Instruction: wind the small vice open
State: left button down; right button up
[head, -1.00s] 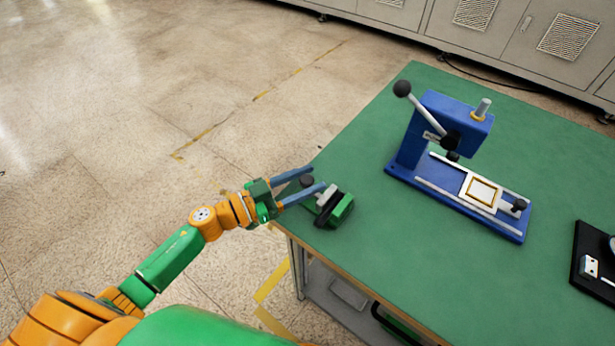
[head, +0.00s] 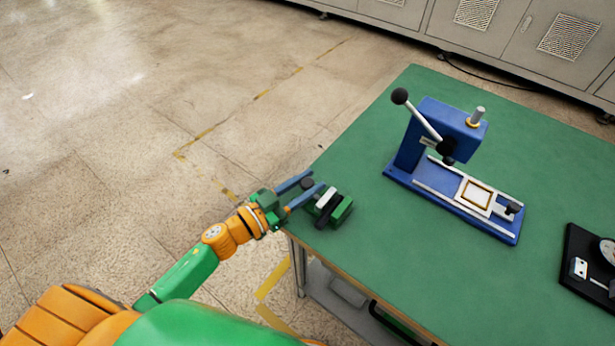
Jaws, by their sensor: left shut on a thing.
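The small vice (head: 342,213), green with a pale bar and a black bar across it, sits at the left edge of the green table. A dark round knob (head: 306,184) shows at its left end. My left gripper (head: 317,179) reaches in from the left, with its two blue-grey fingers on either side of the knob, shut on it. The gap between the vice's jaws is too small to judge. My right gripper is out of view.
A blue lever press (head: 425,165) with a black-knobbed handle stands right of the vice on the green table (head: 400,265). A black device (head: 575,270) sits at the right edge. Open tabletop lies between them. Grey cabinets (head: 480,45) stand behind.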

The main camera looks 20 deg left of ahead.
pick_arm(q)
jog(key=n+t+y, duration=0.1)
jog(key=n+y, duration=0.1)
jog(key=y, duration=0.1)
jog(key=shift+t+p, duration=0.35)
jog(key=shift+t, duration=0.05)
jog(key=shift+n+t+y+b, duration=0.35)
jog(key=shift+n+t+y, duration=0.15)
jog(key=shift+n+y, duration=1.3)
jog(key=shift+y, duration=0.5)
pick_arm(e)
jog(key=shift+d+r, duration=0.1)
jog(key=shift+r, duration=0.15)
pick_arm(q)
jog(key=shift+r+y, duration=0.1)
jog(key=shift+y, duration=0.2)
